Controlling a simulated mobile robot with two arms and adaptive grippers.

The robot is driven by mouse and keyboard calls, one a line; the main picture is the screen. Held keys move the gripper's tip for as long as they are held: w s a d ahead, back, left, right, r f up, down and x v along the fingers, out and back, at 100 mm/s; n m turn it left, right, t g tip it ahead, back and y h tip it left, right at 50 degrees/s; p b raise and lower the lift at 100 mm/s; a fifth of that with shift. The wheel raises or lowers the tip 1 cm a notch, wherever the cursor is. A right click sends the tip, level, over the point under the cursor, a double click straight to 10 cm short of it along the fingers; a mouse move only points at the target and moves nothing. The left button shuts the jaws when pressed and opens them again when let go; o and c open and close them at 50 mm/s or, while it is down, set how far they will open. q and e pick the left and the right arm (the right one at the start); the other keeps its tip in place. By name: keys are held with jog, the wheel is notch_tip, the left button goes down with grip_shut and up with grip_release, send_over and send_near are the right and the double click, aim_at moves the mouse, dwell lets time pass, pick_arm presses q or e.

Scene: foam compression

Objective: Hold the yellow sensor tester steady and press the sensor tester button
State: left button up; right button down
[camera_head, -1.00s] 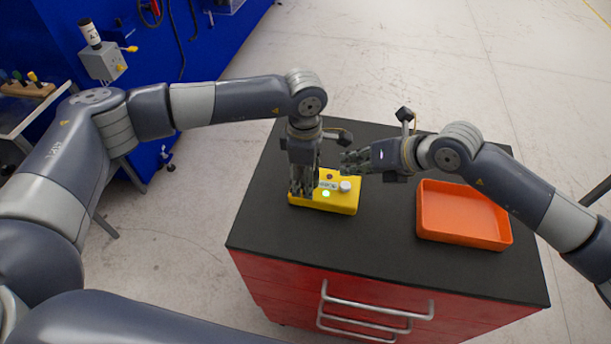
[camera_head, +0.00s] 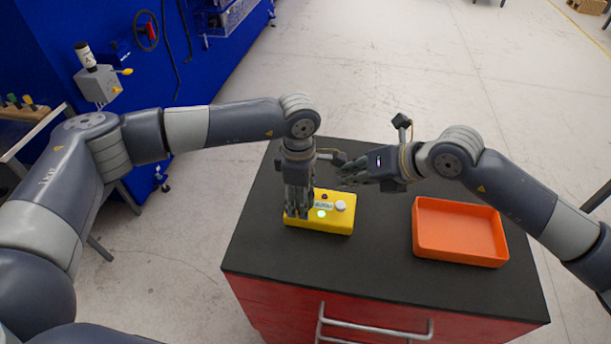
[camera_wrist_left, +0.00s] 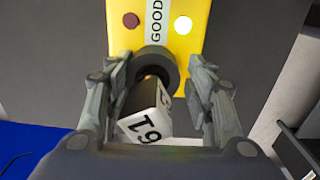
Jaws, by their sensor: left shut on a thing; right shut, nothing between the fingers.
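The yellow sensor tester (camera_head: 335,221) lies on the black cabinet top. It has a lit green light (camera_head: 321,213), a dark round spot and a round white button (camera_head: 341,206). In the left wrist view its label (camera_wrist_left: 156,20) reads GOOD.
An orange tray (camera_head: 460,255), which looks empty, is on the right of the cabinet top (camera_head: 290,262). The cabinet's front is red with metal handles. A blue machine (camera_head: 200,60) stands behind at the left. The cabinet top in front of the tester is clear.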

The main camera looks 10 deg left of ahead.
pick_arm(q)
jog(key=o, duration=1.4)
jog(key=shift+s+a+f, duration=0.1)
jog(key=shift+s+f, duration=0.1)
jog(key=shift+f, duration=0.25)
jog(key=shift+s+a+f, duration=0.1)
jog(key=shift+s+f, duration=0.1)
jog(key=shift+f, duration=0.2)
pick_arm(e)
jog(key=shift+f, duration=0.1)
pick_arm(q)
jog(key=shift+o, duration=0.5)
jog(key=shift+w+f, duration=0.15)
jog(key=shift+w, duration=0.15)
pick_arm(e)
jog(key=shift+w+f, duration=0.15)
jog(key=shift+w, duration=0.25)
pick_arm(q)
jog(key=shift+s+r, duration=0.1)
jog(key=shift+r, duration=0.1)
pick_arm(e)
jog(key=shift+s, duration=0.15)
